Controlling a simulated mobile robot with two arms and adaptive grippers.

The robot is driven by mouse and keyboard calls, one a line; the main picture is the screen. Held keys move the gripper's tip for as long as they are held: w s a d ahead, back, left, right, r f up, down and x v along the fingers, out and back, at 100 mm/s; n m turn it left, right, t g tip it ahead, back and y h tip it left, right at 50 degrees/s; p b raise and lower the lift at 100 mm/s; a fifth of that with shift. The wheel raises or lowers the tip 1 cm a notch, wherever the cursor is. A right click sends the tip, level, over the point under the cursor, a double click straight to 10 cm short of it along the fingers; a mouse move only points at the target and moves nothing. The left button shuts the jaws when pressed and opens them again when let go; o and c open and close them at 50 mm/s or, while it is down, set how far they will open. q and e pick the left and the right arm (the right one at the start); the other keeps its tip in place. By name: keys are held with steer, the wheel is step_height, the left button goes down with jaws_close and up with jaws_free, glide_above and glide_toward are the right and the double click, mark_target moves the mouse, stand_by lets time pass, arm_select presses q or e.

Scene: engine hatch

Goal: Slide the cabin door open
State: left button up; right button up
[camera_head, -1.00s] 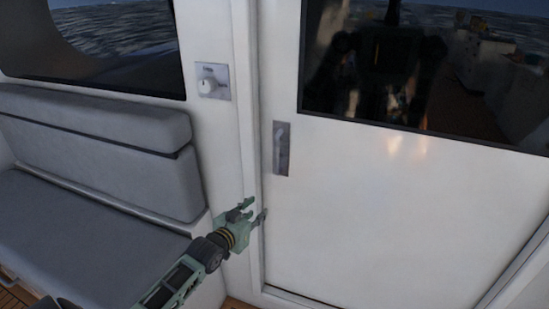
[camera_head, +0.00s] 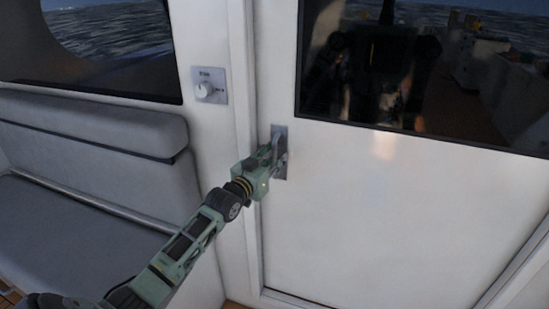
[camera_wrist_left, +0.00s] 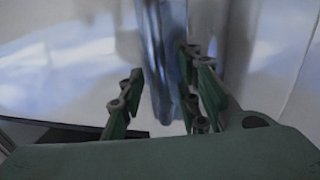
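The white cabin door (camera_head: 390,210) fills the right half of the head view and stands closed against its frame. Its metal handle plate (camera_head: 281,172) is near the door's left edge, below the dark window. My left gripper (camera_head: 275,152) is at this handle and covers part of it. In the left wrist view, the fingers of my left gripper (camera_wrist_left: 158,100) are spread apart, with the shiny metal handle (camera_wrist_left: 165,60) between them. A gap shows at least on the left side of the handle. My right gripper is in neither current view.
A grey cushioned bench (camera_head: 95,180) stands left of the door. The dark door window (camera_head: 440,70) shows reflections. The door face right of the handle is clear.

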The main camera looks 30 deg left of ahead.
arm_select(q)
steer(key=shift+w+a, duration=0.1)
steer(key=shift+w, duration=0.05)
steer(key=shift+c, duration=0.4)
jaws_close()
